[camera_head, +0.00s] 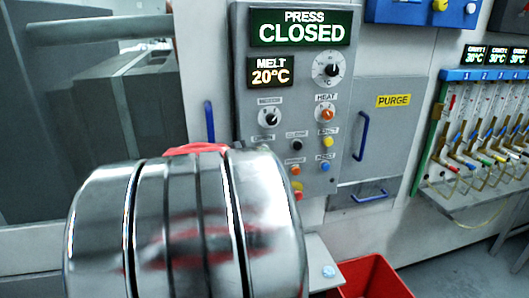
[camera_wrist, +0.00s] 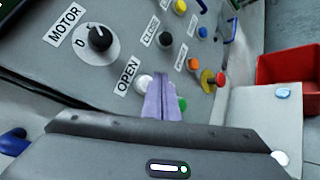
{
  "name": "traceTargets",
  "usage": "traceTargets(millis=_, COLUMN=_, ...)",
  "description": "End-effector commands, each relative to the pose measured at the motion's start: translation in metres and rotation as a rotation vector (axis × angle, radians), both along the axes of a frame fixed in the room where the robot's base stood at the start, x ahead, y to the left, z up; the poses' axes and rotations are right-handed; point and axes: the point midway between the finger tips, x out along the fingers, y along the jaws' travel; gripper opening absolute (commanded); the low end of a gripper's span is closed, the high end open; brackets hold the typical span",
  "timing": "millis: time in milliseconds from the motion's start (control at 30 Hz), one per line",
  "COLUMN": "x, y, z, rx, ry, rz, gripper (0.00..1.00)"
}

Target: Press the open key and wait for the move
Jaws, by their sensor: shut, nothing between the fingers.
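The grey control panel (camera_head: 290,180) shows a display (camera_head: 300,28) reading "PRESS CLOSED". In the wrist view, the open key is a white round button (camera_wrist: 143,83) beside the "OPEN" label (camera_wrist: 127,75). My gripper (camera_wrist: 162,82) is shut and empty, its pale purple fingers pointing at the panel. The fingertips overlap the right edge of the white button in the picture; I cannot tell whether they touch it. A green button (camera_wrist: 182,103) shows partly behind the fingers on their right. In the head view, my arm hides my gripper and the open key.
The motor knob (camera_wrist: 99,38), a black button (camera_wrist: 165,39) by "CLOSE", and yellow, blue, orange and red buttons are close by. A red bin (camera_head: 375,278) stands low right of the panel. A blue handle (camera_head: 361,136) sticks out from the "PURGE" door.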

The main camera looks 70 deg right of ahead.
Motion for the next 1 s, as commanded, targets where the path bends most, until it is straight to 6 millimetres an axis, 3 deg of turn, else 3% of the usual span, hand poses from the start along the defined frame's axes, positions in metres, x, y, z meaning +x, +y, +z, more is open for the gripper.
traceTargets(millis=1000, x=0.0071, y=-0.0091, z=0.0011, rx=0.0, ry=0.0, rz=0.001, gripper=0.0)
